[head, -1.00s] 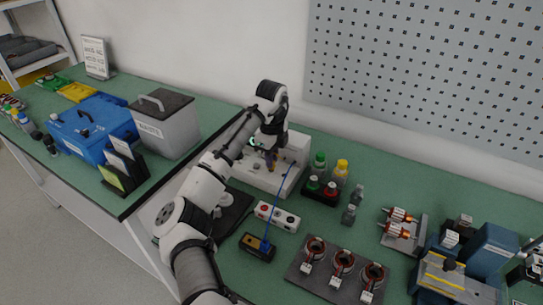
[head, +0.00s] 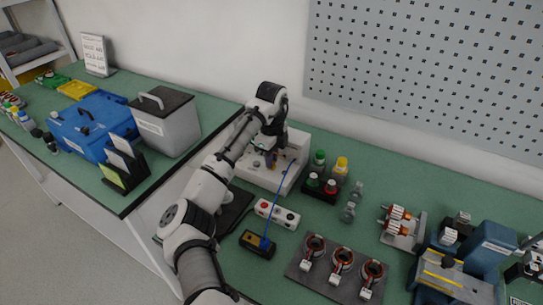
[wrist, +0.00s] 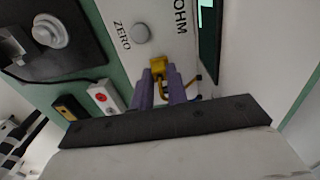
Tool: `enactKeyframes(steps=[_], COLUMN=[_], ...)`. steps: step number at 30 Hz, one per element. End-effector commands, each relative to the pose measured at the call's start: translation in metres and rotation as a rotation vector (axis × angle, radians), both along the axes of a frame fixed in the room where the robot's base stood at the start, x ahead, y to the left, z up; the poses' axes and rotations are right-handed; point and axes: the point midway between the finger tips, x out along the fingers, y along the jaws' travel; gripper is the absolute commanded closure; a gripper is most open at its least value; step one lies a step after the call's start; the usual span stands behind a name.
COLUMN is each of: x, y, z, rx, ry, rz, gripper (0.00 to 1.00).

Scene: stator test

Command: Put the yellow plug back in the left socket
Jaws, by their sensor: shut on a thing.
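The yellow plug (wrist: 158,66) is held between the purple fingertips of my gripper (wrist: 160,80), which is shut on it. A yellow lead loops beside the right finger in the wrist view. The plug is over the front of the white ohm meter (wrist: 125,15), near its "ZERO" knob and "OHM" lettering. In the head view, my gripper (head: 271,159) is at the front of the white meter (head: 255,174). The left socket cannot be made out, and I cannot tell whether the plug touches the meter.
A blue lead (head: 278,207) runs from the meter to a black and orange box (head: 257,244). A white box with round fittings (head: 277,214) lies in front of the meter.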

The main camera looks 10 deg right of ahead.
Motion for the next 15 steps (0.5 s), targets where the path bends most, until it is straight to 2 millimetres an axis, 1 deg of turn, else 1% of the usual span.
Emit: enactKeyframes(steps=[2, 3, 6, 9, 15], x=[0.0001, 0.0001, 0.0001, 0.0001, 0.0001], y=[-0.0001, 0.0000, 0.0001, 0.0001, 0.0001], z=[0.0001, 0.0001, 0.0001, 0.0001, 0.0001], rx=[0.000, 0.000, 0.000, 0.000, 0.000], ry=[0.000, 0.000, 0.000, 0.000, 0.000], rz=[0.000, 0.000, 0.000, 0.000, 0.000], gripper=[1.00, 0.83, 0.70, 0.59, 0.59])
